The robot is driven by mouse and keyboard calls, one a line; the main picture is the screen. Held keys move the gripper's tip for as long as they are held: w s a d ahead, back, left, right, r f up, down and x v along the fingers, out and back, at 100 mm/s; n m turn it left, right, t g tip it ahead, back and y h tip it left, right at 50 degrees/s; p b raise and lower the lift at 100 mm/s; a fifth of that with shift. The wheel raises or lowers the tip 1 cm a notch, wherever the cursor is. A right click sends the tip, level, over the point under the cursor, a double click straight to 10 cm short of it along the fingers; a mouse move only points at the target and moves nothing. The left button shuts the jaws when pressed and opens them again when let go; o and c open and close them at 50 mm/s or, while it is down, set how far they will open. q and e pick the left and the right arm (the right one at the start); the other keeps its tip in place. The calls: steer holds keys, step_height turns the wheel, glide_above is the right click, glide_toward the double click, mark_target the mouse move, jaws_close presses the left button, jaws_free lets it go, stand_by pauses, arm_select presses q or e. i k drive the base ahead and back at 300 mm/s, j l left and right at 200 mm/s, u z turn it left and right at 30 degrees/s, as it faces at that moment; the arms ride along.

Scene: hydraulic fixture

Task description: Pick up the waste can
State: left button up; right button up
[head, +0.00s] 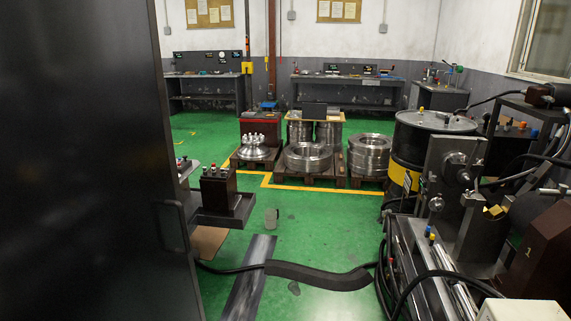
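A much larger black drum with a yellow band (407,155) stands at the right. Neither of my grippers shows in this view.
A tall dark cabinet or door (80,160) blocks the left. A black cable cover (318,275) crosses the floor in front. Pallets with metal rings (308,157) stand behind. Hydraulic machinery (455,230) fills the right.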

mark_target(270, 219)
steer(key=i+l+z, duration=0.15)
steer(key=i, duration=2.25)
